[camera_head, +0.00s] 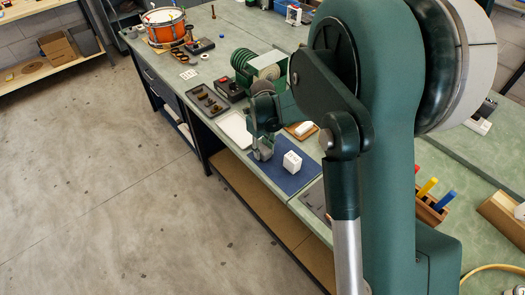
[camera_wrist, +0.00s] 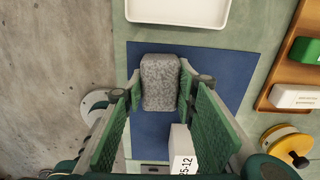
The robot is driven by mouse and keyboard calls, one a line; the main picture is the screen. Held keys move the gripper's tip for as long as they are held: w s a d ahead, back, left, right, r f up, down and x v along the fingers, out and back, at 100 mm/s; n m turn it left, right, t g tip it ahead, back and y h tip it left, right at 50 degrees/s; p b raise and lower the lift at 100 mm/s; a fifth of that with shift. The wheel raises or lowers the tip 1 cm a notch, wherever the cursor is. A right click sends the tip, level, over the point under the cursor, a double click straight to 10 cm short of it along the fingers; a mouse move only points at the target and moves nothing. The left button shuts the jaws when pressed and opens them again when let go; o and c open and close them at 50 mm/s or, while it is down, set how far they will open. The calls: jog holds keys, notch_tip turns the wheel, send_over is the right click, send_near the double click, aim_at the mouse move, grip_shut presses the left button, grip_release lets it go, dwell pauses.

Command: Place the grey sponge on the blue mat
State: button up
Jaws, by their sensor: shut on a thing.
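The grey sponge (camera_wrist: 160,82) is a speckled block held between the two green-padded fingers of my gripper (camera_wrist: 160,95) in the wrist view. Its sides touch the fingertips. Behind it in that view lies the blue mat (camera_wrist: 228,75). In the head view my gripper (camera_head: 262,150) is over the left part of the blue mat (camera_head: 286,184). The sponge is small there and partly hidden by the fingers. I cannot tell whether its underside touches the mat.
A white box (camera_head: 292,162) with black print stands on the mat, close to my gripper; it also shows in the wrist view (camera_wrist: 181,145). A white tray (camera_head: 234,130) lies beside the mat. A wooden rack (camera_wrist: 284,65) with green and white blocks is at the right.

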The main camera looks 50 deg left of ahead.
aim_at(263, 148)
jog(key=shift+f, duration=0.2)
jog(key=o, duration=0.7)
jog(key=shift+r, duration=0.15)
notch_tip(263, 148, up, 12)
jog(key=shift+p, duration=0.35)
dwell(0.3)
dwell(0.5)
dwell(0.5)
